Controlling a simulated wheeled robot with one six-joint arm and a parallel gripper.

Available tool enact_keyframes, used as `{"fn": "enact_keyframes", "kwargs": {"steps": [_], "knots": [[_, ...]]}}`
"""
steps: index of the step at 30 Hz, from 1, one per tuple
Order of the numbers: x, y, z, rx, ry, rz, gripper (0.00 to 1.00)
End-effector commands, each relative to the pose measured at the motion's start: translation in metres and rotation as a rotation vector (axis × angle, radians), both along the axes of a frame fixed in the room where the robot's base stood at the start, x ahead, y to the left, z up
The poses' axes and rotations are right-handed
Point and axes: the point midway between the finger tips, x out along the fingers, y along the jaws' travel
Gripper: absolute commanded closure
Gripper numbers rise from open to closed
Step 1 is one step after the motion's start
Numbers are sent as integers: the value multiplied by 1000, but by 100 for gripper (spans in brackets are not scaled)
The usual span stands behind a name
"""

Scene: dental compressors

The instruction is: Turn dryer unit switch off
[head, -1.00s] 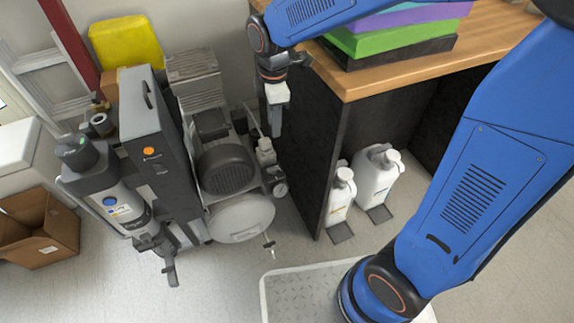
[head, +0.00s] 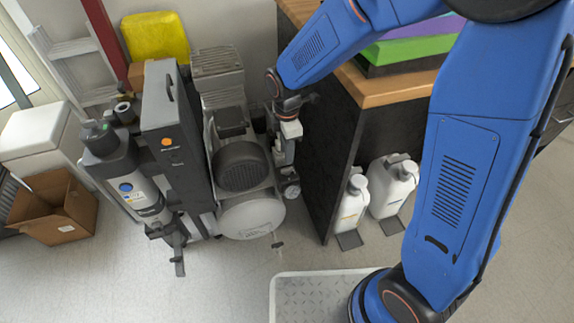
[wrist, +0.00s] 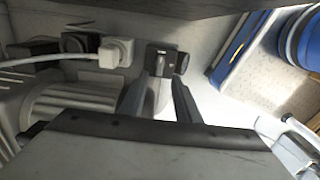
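A tall dark unit (head: 165,110) stands at the left of the compressor in the head view. It has a round orange knob or light (head: 166,142) on its front; I cannot tell whether this is the dryer unit switch. My gripper (head: 284,156) points down beside the compressor's right side, close to the dark cabinet wall. In the wrist view its two dark fingers (wrist: 160,92) stand apart, with a small grey block with a dark front (wrist: 158,66) beyond and between their tips. Contact cannot be told. A white plug-like block with a cable (wrist: 115,52) is left of the fingers.
The compressor (head: 250,215) has a silver tank and dark motor. A wooden-topped cabinet (head: 345,80) stands close on the right, with two white jugs (head: 392,187) by it. A cardboard box (head: 55,205) lies left. Floor in front is mostly clear.

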Motion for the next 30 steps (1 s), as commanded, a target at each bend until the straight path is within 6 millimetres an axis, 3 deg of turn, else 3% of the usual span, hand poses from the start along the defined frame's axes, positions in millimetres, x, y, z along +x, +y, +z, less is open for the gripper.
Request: {"fn": "enact_keyframes", "kwargs": {"steps": [6, 12, 18, 27, 30], "knots": [[-1, 0, -40, -2, 4, 0, 70], [0, 0, -65, -2, 2, 0, 70], [0, 0, -77, 0, 1, 0, 70], [0, 0, -79, 0, 0, 0, 70], [0, 0, -79, 0, 0, 0, 94]]}}
